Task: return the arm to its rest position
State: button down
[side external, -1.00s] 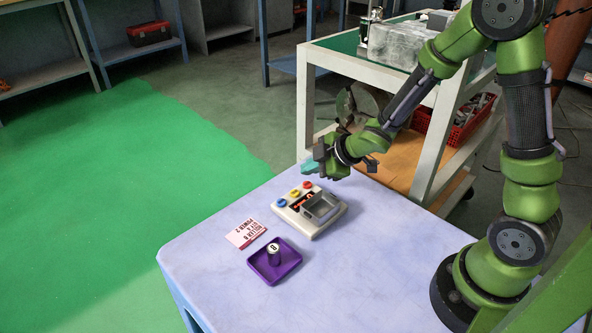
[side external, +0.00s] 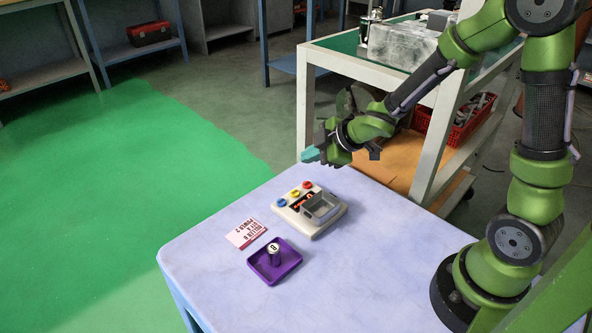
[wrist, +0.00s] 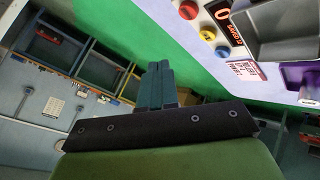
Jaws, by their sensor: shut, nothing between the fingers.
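My gripper (side external: 311,155) is shut and empty. It is raised above the back edge of the table, behind the beige button device (side external: 310,209), and points left. In the wrist view its teal fingers (wrist: 155,86) are pressed together with nothing between them. The device has blue, yellow and red buttons, a small display and a grey bin. In the wrist view the device (wrist: 243,50) is at the upper right, apart from the fingers.
A white cart (side external: 430,150) stands close behind my forearm. The table's right part is clear.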

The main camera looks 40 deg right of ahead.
jog(key=s+d+r+m+g+h, duration=0.3)
jog(key=s+d+r+m, duration=0.1)
jog(key=s+m, duration=0.55)
jog(key=s+a+r+m+t+y, duration=0.1)
jog(key=s+a+r+m+y, duration=0.2)
jog(key=s+a+r+m, duration=0.3)
jog(key=s+r, duration=0.4)
jog(key=shift+a+r, duration=0.35)
jog(key=shift+r, duration=0.05)
